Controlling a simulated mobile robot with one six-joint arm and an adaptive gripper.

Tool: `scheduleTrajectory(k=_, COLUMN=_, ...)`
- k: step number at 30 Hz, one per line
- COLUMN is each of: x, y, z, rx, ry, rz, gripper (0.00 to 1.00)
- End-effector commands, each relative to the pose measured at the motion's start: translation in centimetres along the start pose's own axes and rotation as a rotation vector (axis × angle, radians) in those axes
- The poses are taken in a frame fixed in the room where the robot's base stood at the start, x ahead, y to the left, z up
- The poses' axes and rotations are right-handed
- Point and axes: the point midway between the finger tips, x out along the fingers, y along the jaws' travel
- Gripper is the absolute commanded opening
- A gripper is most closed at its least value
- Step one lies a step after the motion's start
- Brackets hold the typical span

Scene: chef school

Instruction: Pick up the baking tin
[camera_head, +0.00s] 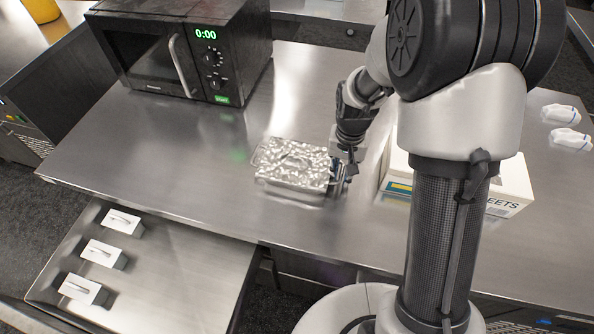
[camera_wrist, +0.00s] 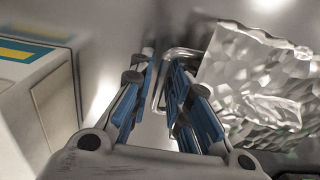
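The baking tin (camera_head: 293,168) is a rectangular tin with a crinkled silver foil top and wire handles at its ends. It sits flat on the steel counter, left of my arm. My gripper (camera_head: 345,175) is low at the tin's right end. In the wrist view, the foil-topped tin (camera_wrist: 262,85) is on the right. My gripper's blue-padded fingers (camera_wrist: 163,68) are apart, with a gap between them. The tin's wire handle loop reaches in between the fingertips, nearer the right finger. Whether a finger touches the handle is not clear.
A white box (camera_head: 508,182) with lettering lies on the counter right of my gripper, partly hidden by my arm. A microwave (camera_head: 190,50) stands at the back left. White items (camera_head: 568,137) lie far right. The counter (camera_head: 150,150) left of the tin is clear.

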Motion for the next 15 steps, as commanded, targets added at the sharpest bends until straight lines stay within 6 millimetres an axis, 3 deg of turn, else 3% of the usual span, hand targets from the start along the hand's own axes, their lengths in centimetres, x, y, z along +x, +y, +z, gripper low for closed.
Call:
scheduleTrajectory(k=5, x=-0.08, y=0.00, z=-0.03, rx=0.000, ry=0.001, rz=0.000, gripper=0.17)
scheduleTrajectory(k=12, x=-0.09, y=0.01, z=-0.02, rx=0.000, ry=0.001, rz=0.000, gripper=0.01)
scheduleTrajectory(k=15, x=-0.09, y=0.01, z=-0.02, rx=0.000, ry=0.001, rz=0.000, gripper=0.00)
